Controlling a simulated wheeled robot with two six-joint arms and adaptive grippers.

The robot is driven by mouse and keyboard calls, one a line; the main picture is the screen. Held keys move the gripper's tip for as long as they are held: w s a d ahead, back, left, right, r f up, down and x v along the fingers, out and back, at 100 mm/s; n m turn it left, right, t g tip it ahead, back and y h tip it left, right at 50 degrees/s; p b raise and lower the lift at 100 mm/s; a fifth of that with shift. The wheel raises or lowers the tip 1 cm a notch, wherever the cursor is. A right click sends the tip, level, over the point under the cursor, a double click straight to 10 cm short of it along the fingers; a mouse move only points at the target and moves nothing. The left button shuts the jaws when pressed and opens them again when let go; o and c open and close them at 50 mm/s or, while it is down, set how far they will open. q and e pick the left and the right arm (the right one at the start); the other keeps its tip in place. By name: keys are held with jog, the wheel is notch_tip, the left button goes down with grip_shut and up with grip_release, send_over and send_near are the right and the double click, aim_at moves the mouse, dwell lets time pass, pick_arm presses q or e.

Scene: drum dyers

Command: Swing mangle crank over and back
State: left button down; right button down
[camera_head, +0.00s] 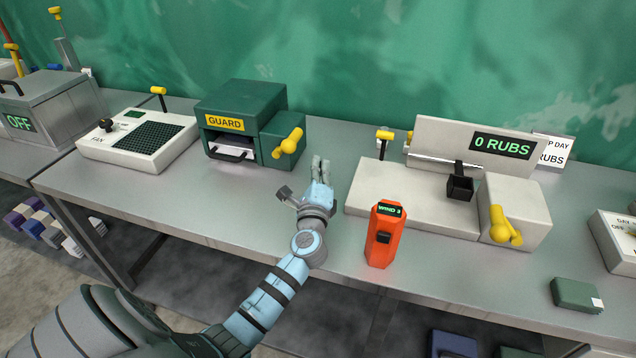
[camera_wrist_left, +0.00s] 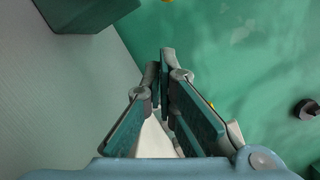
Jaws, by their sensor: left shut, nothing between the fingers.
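The dark green machine (camera_head: 240,103) with the yellow GUARD sign, which looks like the mangle, stands on the grey bench left of centre. Its yellow crank (camera_head: 289,145) is on the front of a smaller green housing at its right side. My left gripper (camera_head: 321,164) is shut and empty, over the bench to the right of the crank and apart from it. The left wrist view shows its fingers (camera_wrist_left: 166,60) together, with a dark green corner (camera_wrist_left: 88,12) at top left. My right gripper is not in view.
A pale rub machine (camera_head: 413,195) reading "0 RUBS", with its own yellow crank (camera_head: 505,228), stands to the right. An orange WIND device (camera_head: 385,235) is near the front edge. A white FAN box (camera_head: 138,140) is left of the mangle. Bare bench (camera_head: 225,195) lies before it.

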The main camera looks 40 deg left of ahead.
pick_arm(q)
jog(key=a, duration=0.1)
jog(key=a+r+p, duration=0.1)
jog(key=s+a+r, duration=0.1)
jog(key=shift+a+p, duration=0.3)
jog(key=shift+p, duration=0.05)
jog(key=shift+w, duration=0.15)
jog(key=shift+r, duration=0.1)
jog(key=shift+a+r+n, duration=0.1)
jog(key=shift+r+n, duration=0.2)
jog(key=shift+n, duration=0.1)
